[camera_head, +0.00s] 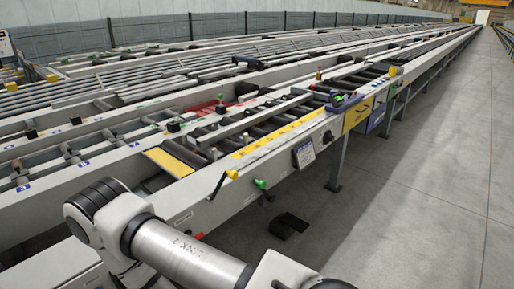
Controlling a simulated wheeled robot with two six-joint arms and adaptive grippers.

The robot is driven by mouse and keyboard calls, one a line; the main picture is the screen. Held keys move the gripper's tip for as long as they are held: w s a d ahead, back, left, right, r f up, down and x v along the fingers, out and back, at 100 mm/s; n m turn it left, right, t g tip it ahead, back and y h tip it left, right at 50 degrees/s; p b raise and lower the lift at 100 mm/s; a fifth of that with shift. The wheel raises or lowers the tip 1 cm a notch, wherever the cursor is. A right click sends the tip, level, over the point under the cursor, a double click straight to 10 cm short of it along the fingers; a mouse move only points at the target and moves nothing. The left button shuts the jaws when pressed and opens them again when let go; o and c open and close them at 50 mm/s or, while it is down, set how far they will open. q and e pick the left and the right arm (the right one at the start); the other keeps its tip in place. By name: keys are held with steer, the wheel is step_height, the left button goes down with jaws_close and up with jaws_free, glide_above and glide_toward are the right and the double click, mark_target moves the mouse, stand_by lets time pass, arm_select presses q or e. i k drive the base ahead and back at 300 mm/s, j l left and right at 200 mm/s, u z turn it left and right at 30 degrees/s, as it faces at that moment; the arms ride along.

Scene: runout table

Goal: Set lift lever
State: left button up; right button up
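On the near side of the runout table (285,160), a black crank-like lever with a yellow knob (232,174) sticks out and hangs down to the left. Just right of it is a short lever with a green knob (260,184). Further along the same side, another green knob (337,100) sits on a dark blue fitting. No label shows which of these is the lift lever. One of my grey arms crosses the bottom of the view, in front of the table's near end, and is apart from the levers in the picture. Neither gripper is in view.
A yellow panel (357,114) and a small white sign plate (305,153) are on the table's side. A dark pedal-like block (288,225) lies on the floor below. Grey floor (430,190) to the right is clear. Roller tracks fill the left and back.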

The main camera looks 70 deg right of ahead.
mark_target(262, 184)
steer(key=z, duration=0.4)
steer(key=l+z, duration=0.15)
steer(key=z, duration=0.7)
steer(key=l+z, duration=0.1)
steer(key=z, duration=0.3)
steer(key=l+z, duration=0.1)
steer(key=z, duration=0.35)
